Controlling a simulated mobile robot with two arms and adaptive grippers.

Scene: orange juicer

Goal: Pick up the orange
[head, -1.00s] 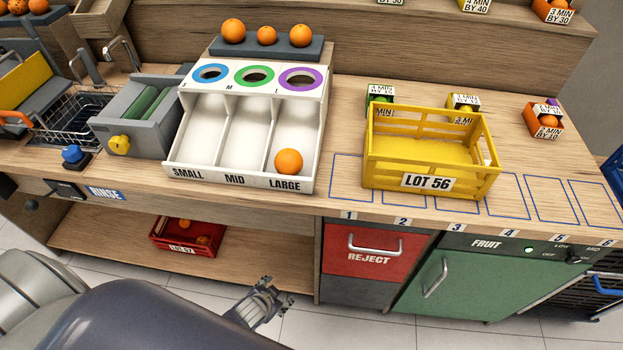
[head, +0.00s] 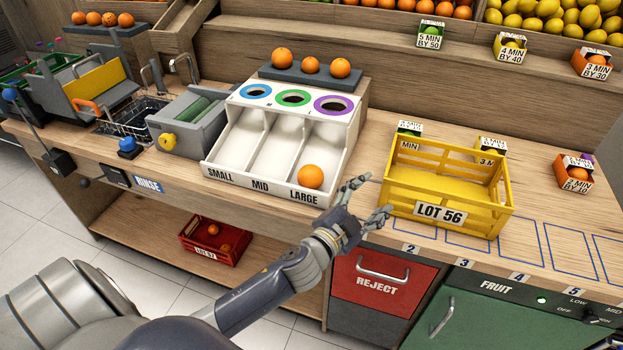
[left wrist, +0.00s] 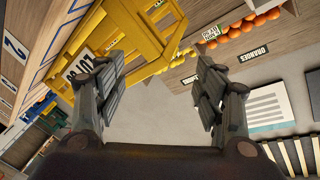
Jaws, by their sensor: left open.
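An orange (head: 311,176) lies in the front of the LARGE lane of the white sorter (head: 262,190). Three more oranges (head: 311,65) sit on the grey ledge behind the sorter's coloured rings. My left gripper (head: 366,201) is open and empty. It appears just right of the LARGE lane, near the counter's front edge and beside the yellow crate, apart from the orange. In the left wrist view its two fingers (left wrist: 155,95) are spread, with the yellow crate (left wrist: 120,45) beyond them and the LARGE-lane orange out of sight. My right gripper is not in view.
The empty yellow LOT 56 crate (head: 440,214) stands on the counter right of the gripper. A red crate (head: 214,240) with oranges is on the lower shelf. A grey rinse unit (head: 190,125) stands left of the sorter. Outlined counter spaces (head: 570,250) at right are clear.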

